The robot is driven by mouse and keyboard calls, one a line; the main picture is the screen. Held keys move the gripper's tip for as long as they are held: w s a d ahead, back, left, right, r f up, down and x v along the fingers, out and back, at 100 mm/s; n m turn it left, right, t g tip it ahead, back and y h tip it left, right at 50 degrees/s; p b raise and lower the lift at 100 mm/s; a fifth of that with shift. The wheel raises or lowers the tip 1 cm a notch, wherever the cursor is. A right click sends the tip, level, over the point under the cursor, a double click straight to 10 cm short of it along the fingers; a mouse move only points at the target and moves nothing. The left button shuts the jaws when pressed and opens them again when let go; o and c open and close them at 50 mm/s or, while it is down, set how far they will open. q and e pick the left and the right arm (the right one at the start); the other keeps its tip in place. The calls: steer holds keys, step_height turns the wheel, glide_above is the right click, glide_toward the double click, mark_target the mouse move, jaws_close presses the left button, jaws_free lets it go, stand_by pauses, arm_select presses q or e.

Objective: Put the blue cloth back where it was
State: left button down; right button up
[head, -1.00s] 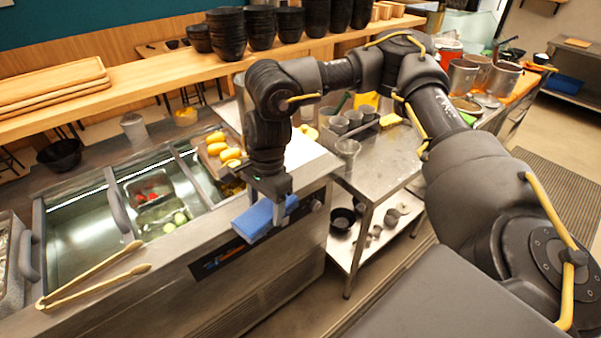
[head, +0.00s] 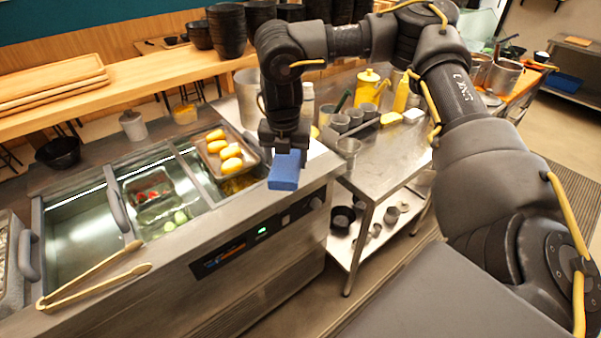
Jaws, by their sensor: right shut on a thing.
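The blue cloth (head: 284,172) is a folded blue block in the head view. My right gripper (head: 285,150) points down and is shut on it. The cloth hangs just below the fingers, over the right end of the steel counter (head: 235,222), near its front edge. I cannot tell whether its underside touches the counter. My left gripper does not show.
Wooden tongs (head: 95,275) lie at the counter's front left. A tray of yellow buns (head: 222,155) sits just left of my right gripper. A steel side table (head: 385,150) with cups and a yellow pot (head: 368,88) stands to the right. Black bowls line the wooden shelf (head: 130,85).

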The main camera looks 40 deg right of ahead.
steer(key=w+d+f+p, duration=0.1)
steer(key=w+d+f, duration=0.1)
steer(key=d, duration=0.1)
steer(key=w+d+f, duration=0.3)
steer(key=d, duration=0.1)
steer(key=w+d+f+p, duration=0.1)
steer(key=w+d+f, duration=0.1)
steer(key=d+f, duration=0.1)
steer(key=shift+w+d+f+p, duration=0.15)
steer(key=shift+w+f+p, duration=0.05)
steer(key=shift+w+p, duration=0.15)
steer(key=shift+w+d+f, duration=0.3)
steer(key=shift+d+f, duration=0.1)
steer(key=shift+f, duration=0.25)
step_height(320, 180, down, 3)
steer(key=shift+w+d+r+p, duration=0.1)
steer(key=shift+p, duration=1.05)
steer(key=shift+f, duration=0.3)
steer(key=shift+f, duration=0.2)
steer(key=o, duration=1)
steer(key=shift+o, duration=0.2)
